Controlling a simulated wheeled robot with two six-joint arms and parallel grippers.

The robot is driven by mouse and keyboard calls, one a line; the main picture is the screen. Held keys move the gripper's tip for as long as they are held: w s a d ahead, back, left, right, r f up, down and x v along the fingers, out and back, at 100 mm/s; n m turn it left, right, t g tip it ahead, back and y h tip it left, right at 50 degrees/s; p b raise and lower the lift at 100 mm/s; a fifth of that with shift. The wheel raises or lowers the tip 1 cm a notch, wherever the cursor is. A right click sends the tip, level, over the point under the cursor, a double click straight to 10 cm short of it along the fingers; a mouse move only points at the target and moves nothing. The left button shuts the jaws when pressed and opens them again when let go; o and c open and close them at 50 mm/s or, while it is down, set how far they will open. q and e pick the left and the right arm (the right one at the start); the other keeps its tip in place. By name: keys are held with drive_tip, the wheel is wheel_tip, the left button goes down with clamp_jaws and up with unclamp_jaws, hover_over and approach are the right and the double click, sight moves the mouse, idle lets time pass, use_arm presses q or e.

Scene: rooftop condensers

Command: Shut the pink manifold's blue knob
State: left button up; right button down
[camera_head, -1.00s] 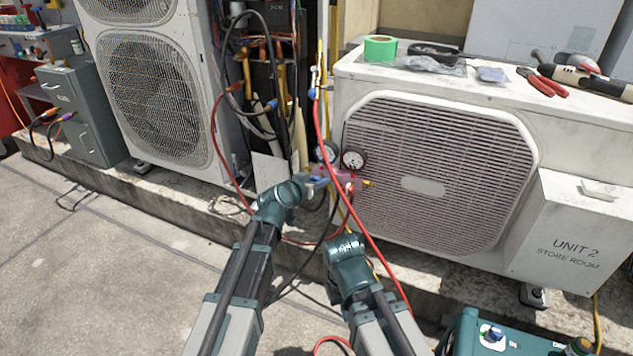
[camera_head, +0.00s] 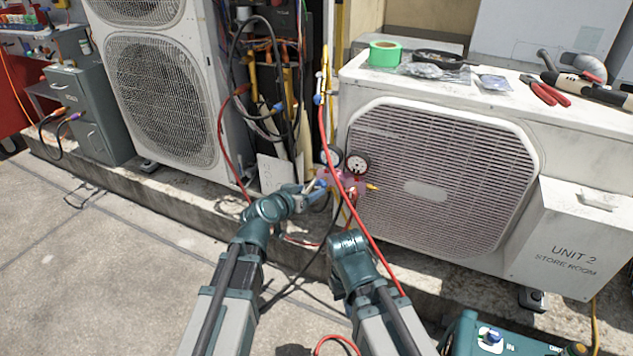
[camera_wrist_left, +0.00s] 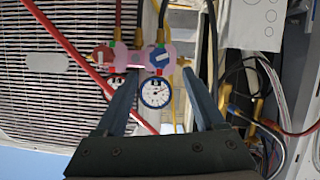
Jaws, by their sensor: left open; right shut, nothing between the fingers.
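The pink manifold (camera_head: 346,183) hangs in front of the storeroom condenser, with two round gauges above it in the head view. In the left wrist view the manifold (camera_wrist_left: 128,56) runs across, with a blue knob (camera_wrist_left: 160,58) toward its right and a red knob (camera_wrist_left: 103,55) toward its left. My left gripper (camera_head: 313,187) is at the manifold's left side. In the left wrist view its open fingers (camera_wrist_left: 161,70) lie on either side of the blue knob's line; contact cannot be told. My right gripper (camera_head: 346,236) is lower, apart from the manifold, its fingers mostly hidden.
A red hose (camera_head: 357,218) runs down past the manifold, between it and my right arm. Dark cables and hoses hang behind on the left. The white condenser (camera_head: 585,130) carries tape and tools. A teal machine (camera_head: 505,338) stands at lower right. Paving at left is clear.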

sight(318, 185)
use_arm(q)
drive_tip(key=p+v, duration=0.1)
drive_tip(key=v, duration=0.4)
drive_tip(key=shift+s+a, duration=0.1)
drive_tip(key=shift+s, duration=0.1)
drive_tip(key=w+d+f+n+h+b, duration=0.1)
drive_tip(key=w+b, duration=0.1)
drive_tip(key=w, duration=0.1)
drive_tip(key=w+d+f+n+h+b, duration=0.1)
drive_tip(key=w+d+f+b, duration=0.1)
drive_tip(key=w, duration=0.2)
drive_tip(key=w+d+f+n+b, duration=0.2)
drive_tip(key=w, duration=0.2)
drive_tip(key=shift+w+d+g+h, duration=0.25)
drive_tip(key=shift+g+h, duration=0.05)
drive_tip(key=shift+h, duration=0.1)
idle(0.4)
clamp_jaws()
